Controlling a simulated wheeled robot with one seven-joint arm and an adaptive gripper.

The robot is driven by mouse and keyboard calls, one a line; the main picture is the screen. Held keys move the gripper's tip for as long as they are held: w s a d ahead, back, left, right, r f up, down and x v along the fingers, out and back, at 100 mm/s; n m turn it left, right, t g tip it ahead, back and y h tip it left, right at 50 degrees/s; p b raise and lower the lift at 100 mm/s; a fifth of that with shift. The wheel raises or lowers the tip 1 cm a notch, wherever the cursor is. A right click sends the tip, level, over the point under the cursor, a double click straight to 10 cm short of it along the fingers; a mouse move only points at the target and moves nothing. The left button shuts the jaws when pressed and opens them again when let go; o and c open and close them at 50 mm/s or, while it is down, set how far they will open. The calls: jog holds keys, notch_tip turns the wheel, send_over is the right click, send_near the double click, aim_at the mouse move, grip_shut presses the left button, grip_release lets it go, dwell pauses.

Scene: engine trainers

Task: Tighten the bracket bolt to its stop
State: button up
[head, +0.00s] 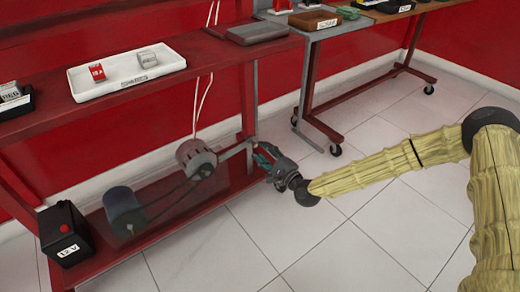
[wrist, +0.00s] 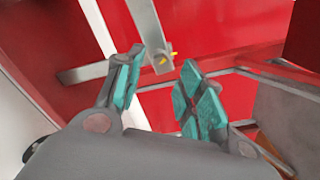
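My gripper (head: 266,160) is at the lower right of the red bench in the head view, close to the free end of a grey bracket bar (head: 236,150). In the wrist view my gripper (wrist: 160,85) is open, its two teal-padded fingers apart and nothing between the pads. The grey bar (wrist: 95,71) ends just beyond the gap between the fingertips. A small bolt head (wrist: 162,64) with yellow marks sits at that end. The gripper appears not to touch it. In the head view the bolt is hidden by the gripper. How far the bolt is turned in cannot be told.
A white tray (head: 110,79) is on the top. The tiled floor (head: 330,235) in front is clear.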

jog(key=v, duration=0.9)
jog(key=shift+w, duration=0.1)
